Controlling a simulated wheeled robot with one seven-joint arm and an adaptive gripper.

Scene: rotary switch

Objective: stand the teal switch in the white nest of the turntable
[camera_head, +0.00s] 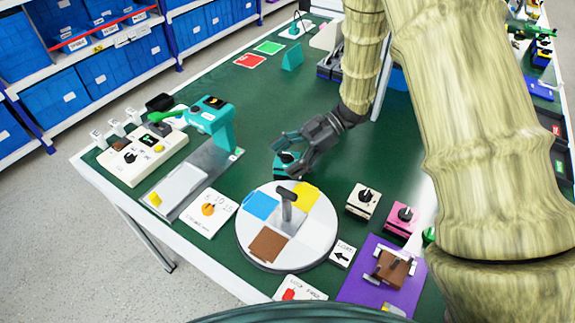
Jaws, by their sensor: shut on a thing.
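The teal switch (284,166), a small teal block with a dark top, is just behind the turntable. My gripper (290,152) comes in from the upper right and is shut on it. The fingers hide part of the switch, and I cannot tell whether its base touches the green table. The round turntable (247,247) has blue, yellow, brown and white areas and an upright grey handle (287,206) near its middle. The white nest (316,237) is on the right front part of the disc, and nothing shows on it.
A cream switch (361,203) and a pink switch (403,218) stand right of the turntable. A purple mat (352,283) with a brown fixture is at the front right. A teal press (213,117) stands left.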

